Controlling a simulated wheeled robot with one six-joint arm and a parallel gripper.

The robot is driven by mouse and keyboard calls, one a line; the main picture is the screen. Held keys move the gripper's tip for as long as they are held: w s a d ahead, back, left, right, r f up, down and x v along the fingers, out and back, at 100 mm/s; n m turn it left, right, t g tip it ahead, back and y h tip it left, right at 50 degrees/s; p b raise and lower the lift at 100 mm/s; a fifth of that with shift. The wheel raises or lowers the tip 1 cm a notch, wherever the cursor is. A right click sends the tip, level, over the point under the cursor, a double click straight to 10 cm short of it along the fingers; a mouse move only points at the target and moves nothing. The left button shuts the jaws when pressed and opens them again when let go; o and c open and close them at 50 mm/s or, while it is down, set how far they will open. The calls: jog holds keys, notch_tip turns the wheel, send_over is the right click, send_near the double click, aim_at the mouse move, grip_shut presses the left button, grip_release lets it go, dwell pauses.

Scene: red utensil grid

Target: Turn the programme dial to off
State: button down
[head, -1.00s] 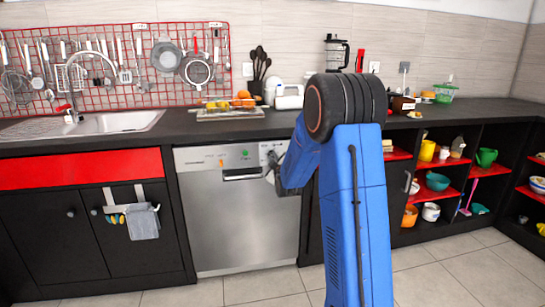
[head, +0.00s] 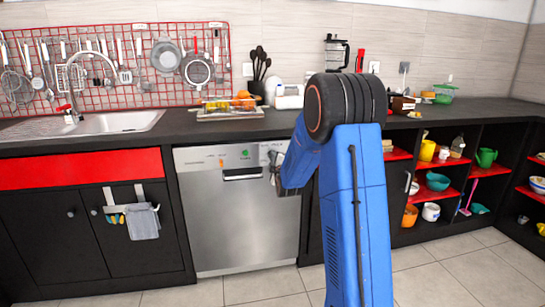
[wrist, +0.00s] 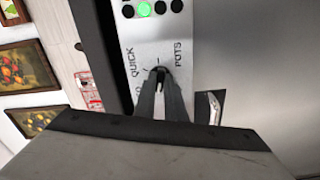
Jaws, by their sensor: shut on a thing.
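The dishwasher (head: 235,230) has a steel front with a control strip along its top. My gripper (head: 273,162) is at the right end of that strip. In the wrist view my gripper (wrist: 160,82) is shut on the programme dial (wrist: 160,70), a small dark knob mostly hidden between the fingertips. Marks and the words QUICK and POTS are printed around the dial. Another label at the left is partly covered by a finger. Which mark the dial points to cannot be told.
A lit green button (wrist: 144,9) sits in a row of dark buttons near the dial. The dishwasher handle (head: 242,175) is left of my gripper. The dark worktop (head: 300,122) overhangs just above. The floor in front of the dishwasher is clear.

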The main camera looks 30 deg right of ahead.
dwell(0.3)
jog(key=n, duration=0.2)
jog(key=shift+n, duration=0.3)
jog(key=c, duration=1.7)
grip_release()
jog(key=shift+s, duration=0.1)
jog(key=shift+v, duration=3.45)
